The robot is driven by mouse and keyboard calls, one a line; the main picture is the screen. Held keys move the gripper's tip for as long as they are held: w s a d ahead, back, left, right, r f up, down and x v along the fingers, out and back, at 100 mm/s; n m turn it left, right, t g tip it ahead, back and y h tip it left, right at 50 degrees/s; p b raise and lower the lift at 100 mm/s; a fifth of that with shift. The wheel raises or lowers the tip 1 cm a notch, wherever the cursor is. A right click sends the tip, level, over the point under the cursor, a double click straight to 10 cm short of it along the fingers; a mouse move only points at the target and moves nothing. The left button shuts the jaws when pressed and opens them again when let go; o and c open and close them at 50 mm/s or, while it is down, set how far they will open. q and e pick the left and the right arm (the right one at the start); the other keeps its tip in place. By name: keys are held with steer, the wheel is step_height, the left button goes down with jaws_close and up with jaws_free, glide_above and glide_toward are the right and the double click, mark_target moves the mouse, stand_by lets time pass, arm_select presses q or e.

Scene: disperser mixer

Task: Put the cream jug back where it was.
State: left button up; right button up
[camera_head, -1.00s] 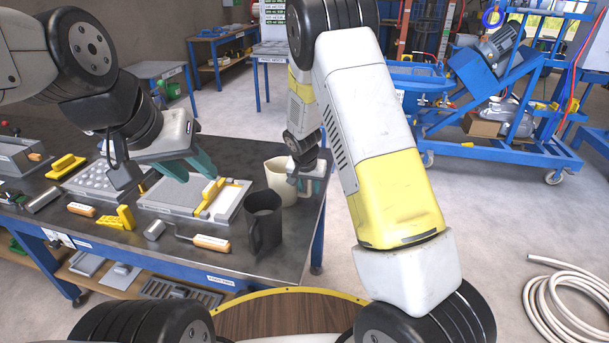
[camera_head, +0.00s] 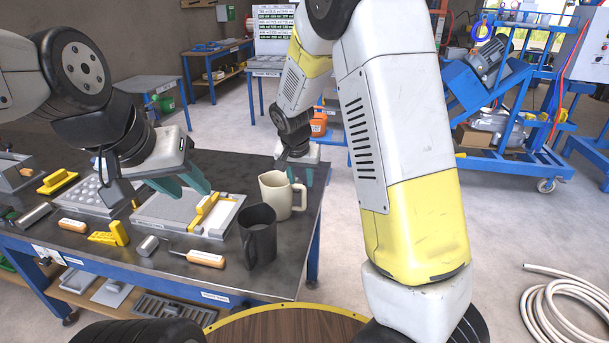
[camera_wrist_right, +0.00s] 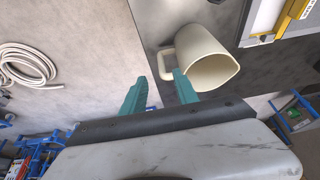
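The cream jug (camera_head: 276,198) stands upright near the right end of the dark-topped bench, its handle facing right. My right gripper (camera_head: 295,173) is just behind and above the jug's handle side. In the right wrist view the gripper (camera_wrist_right: 160,76) is open, with two teal fingers and nothing held. There the jug (camera_wrist_right: 208,70) lies beyond the fingertips, with its handle apart from them and in line with the gap. My left gripper (camera_head: 196,195) is open and empty above the grey tray with yellow parts (camera_head: 170,211).
A dark grey mug (camera_head: 259,240) stands right in front of the cream jug. Orange-handled tools (camera_head: 206,259), a yellow block (camera_head: 110,234) and a plate with round studs (camera_head: 88,196) lie further left on the bench (camera_head: 205,285).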

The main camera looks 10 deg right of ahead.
steer(key=s+d+r+n+y, duration=0.1)
steer(key=s+d+r, duration=0.2)
steer(key=s+r, duration=0.3)
steer(key=s+d+r+y, duration=0.1)
steer(key=s+d+r, duration=0.2)
steer(key=s+r, duration=0.25)
steer(key=s+d+r+n+t+y, duration=0.1)
steer(key=s+r, duration=0.5)
steer(key=s, duration=1)
steer(key=shift+s+d+r+n+t, duration=0.2)
steer(key=shift+n+t, duration=0.3)
steer(key=shift+n, duration=0.5)
